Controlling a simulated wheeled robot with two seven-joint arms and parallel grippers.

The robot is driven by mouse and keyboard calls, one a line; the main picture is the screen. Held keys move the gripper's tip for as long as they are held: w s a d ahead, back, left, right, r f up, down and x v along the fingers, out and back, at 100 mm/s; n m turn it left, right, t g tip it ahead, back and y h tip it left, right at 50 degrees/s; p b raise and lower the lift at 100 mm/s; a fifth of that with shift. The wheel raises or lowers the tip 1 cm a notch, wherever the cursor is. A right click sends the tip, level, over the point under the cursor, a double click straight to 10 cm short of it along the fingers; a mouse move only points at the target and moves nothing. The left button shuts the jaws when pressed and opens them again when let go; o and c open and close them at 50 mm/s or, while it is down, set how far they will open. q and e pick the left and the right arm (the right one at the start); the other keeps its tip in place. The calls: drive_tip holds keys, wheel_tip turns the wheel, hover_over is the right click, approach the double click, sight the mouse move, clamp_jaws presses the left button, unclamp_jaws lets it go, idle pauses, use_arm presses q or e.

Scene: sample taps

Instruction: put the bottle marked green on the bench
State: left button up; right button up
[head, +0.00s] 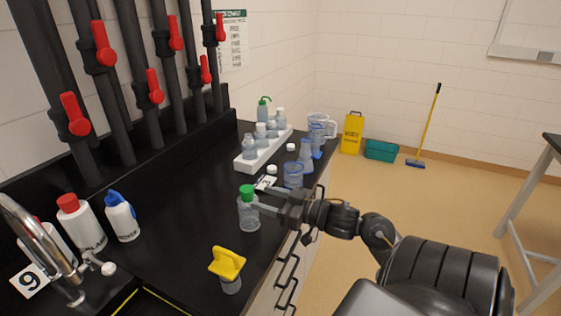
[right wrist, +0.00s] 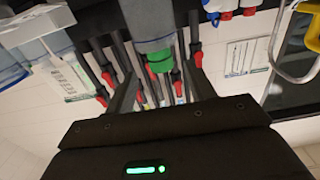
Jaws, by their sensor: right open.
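A clear bottle with a green cap (head: 248,212) stands upright on the black bench (head: 185,195), near its front edge. My right gripper (head: 253,203) reaches in from the right, level with the upper part of this bottle. In the right wrist view the bottle appears upside down, its green cap (right wrist: 160,62) between the two open fingers (right wrist: 161,70). Whether a finger touches the bottle cannot be told. My left gripper is not in view.
A bottle with a yellow top (head: 229,272) stands nearer. White bottles (head: 122,221) and a tap (head: 35,245) are at left. A white tray (head: 248,165) of several bottles and clear vessels (head: 293,174) stand beyond. Red-handled pipes (head: 104,43) line the wall.

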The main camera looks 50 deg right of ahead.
drive_tip(key=shift+v, duration=2.05)
